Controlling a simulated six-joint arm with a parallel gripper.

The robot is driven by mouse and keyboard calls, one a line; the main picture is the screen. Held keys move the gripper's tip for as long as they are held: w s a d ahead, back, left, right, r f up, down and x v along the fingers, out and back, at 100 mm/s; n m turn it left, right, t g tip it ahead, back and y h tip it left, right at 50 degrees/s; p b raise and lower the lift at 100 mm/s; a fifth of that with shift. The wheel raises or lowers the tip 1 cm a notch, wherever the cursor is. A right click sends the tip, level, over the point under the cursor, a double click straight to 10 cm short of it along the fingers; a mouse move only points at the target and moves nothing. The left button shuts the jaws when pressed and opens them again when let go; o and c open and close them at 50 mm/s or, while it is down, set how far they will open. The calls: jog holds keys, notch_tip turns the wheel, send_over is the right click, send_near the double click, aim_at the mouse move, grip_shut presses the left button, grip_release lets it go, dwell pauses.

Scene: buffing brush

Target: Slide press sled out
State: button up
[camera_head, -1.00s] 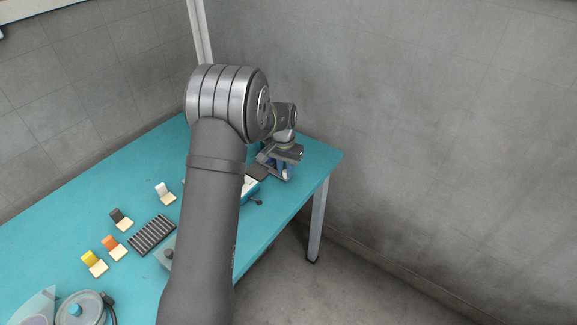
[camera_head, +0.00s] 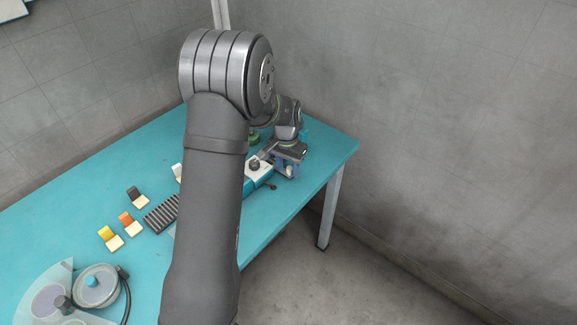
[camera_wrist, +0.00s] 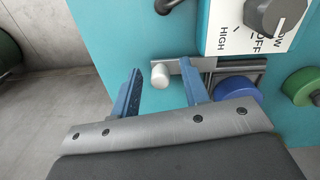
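In the wrist view, a pale knob (camera_wrist: 160,75) sticks out from a flat grey metal bar (camera_wrist: 173,66) at the edge of the turquoise table; this looks like the press sled's handle. My gripper (camera_wrist: 160,68) is open, with one blue finger on either side of the knob. I cannot tell whether either finger touches it. The right finger overlaps the bar. In the head view my gripper (camera_head: 287,166) is at the table's far right edge, beside a machine with a white top (camera_head: 262,172), partly hidden by my arm.
A dial (camera_wrist: 275,14) marked HIGH, OFF and LOW is above right of my gripper. A blue disc (camera_wrist: 238,92) and a green disc (camera_wrist: 302,86) are to its right. Coloured blocks (camera_head: 110,237), a ribbed black rack (camera_head: 160,214) and a round device (camera_head: 97,284) lie toward the left.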

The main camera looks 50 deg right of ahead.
notch_tip(320, 180, up, 17)
jog(key=shift+w+r, duration=0.2)
jog(key=shift+w, duration=0.05)
dwell(0.4)
dwell(0.5)
jog(key=f, duration=1.7)
jog(key=shift+s+f, duration=0.25)
jog(key=shift+s, duration=0.05)
jog(key=shift+d, duration=0.1)
jog(key=shift+r, duration=0.1)
